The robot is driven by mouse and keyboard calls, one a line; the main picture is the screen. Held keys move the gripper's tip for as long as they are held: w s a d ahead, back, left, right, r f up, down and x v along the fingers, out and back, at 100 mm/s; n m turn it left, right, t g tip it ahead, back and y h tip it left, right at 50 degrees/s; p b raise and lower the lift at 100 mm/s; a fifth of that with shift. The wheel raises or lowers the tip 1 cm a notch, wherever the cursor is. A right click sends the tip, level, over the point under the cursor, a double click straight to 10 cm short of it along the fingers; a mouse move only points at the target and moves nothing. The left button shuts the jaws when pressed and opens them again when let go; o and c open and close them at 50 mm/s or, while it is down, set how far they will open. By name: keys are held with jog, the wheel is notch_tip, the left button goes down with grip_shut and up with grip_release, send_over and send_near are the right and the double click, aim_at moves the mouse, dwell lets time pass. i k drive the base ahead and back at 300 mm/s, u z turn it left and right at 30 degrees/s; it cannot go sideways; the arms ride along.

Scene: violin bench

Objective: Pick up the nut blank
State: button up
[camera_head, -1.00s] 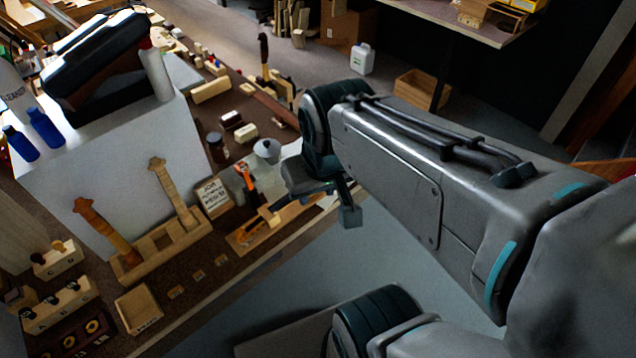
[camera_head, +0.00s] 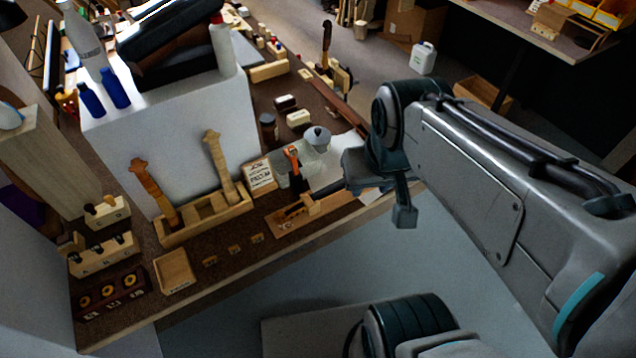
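I cannot pick out the nut blank for certain. Several small tan wooden pieces (camera_head: 234,250) lie in a row near the front edge of the bench (camera_head: 190,297), too small to name. A shallow wooden tray (camera_head: 175,272) sits left of them. My arm reaches in from the right, with its wrist over or in front of the bench's right front edge. A small dark block at its end, probably my gripper (camera_head: 405,216), hangs in front of that edge, apart from the small pieces. Its fingers cannot be made out, nor whether they hold anything.
A wooden cradle (camera_head: 205,219) holds two violin necks upright before a white box (camera_head: 185,130). A board with a tool (camera_head: 296,213), an orange-handled tool (camera_head: 292,160), a grey pot (camera_head: 317,138) and a label card (camera_head: 259,176) stand nearer my wrist. Grey floor (camera_head: 440,270) is open in front.

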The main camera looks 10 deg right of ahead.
aim_at(208, 261)
jog(key=u, duration=0.25)
jog(key=k, duration=0.45)
jog(key=u, duration=1)
jog(key=i, duration=0.5)
jog(key=k, duration=0.5)
jog(key=u, duration=1.3)
jog(key=i, duration=1.25)
jog(key=z, duration=1.75)
